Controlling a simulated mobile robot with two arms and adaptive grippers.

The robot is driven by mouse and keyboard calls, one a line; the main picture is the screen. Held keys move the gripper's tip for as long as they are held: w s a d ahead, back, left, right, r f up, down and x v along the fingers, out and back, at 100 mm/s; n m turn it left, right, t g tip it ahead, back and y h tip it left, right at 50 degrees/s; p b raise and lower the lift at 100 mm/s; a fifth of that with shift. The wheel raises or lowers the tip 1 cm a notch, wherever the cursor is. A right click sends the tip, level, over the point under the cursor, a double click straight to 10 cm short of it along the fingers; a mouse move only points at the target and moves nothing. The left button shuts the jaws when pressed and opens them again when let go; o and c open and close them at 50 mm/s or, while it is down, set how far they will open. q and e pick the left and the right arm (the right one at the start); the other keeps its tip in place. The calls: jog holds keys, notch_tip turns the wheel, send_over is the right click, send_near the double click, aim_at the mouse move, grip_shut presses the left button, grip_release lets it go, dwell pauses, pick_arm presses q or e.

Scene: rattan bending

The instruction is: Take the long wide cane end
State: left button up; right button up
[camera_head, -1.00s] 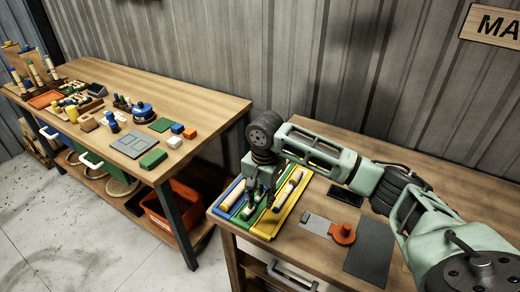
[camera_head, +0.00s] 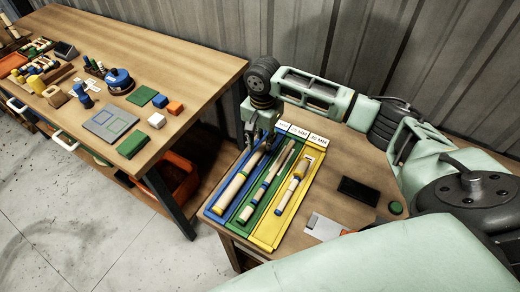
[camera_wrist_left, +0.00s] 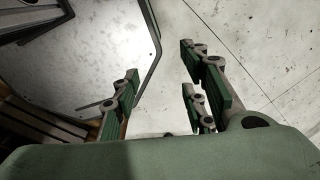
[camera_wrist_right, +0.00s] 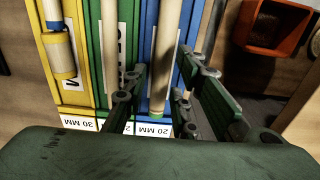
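A tray has a blue, a green and a yellow lane (camera_head: 262,239), with size labels at its far end. A long pale cane (camera_head: 232,190) lies in the blue lane. Another cane (camera_head: 247,212) lies in the green lane and a shorter one (camera_head: 285,202) in the yellow lane. My right gripper (camera_head: 262,138) is low over the labelled end of the blue lane. In the right wrist view its fingers (camera_wrist_right: 165,95) are apart, with the blue-lane cane (camera_wrist_right: 168,45) running between them. Contact cannot be told. My left gripper (camera_wrist_left: 160,95) is open and empty above the floor.
A dark block (camera_head: 358,191) and a grey plate (camera_head: 325,228) lie right of the tray. A second workbench (camera_head: 200,75) with blocks and tools stands at the left. An orange bin (camera_head: 180,180) is beneath it. My arm link covers the front right.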

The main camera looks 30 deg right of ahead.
aim_at(262, 147)
jog(key=f, duration=0.3)
jog(key=shift+w+d+f+p, duration=0.15)
jog(key=shift+w+f+p, duration=0.15)
jog(key=c, duration=0.4)
jog(key=shift+c, duration=0.8)
grip_shut()
pick_arm(q)
jog(key=shift+w+d+r, duration=0.25)
jog(key=shift+w, duration=0.35)
jog(key=shift+w+d+r, duration=0.25)
jog(key=shift+w, duration=0.35)
jog(key=shift+w, duration=0.1)
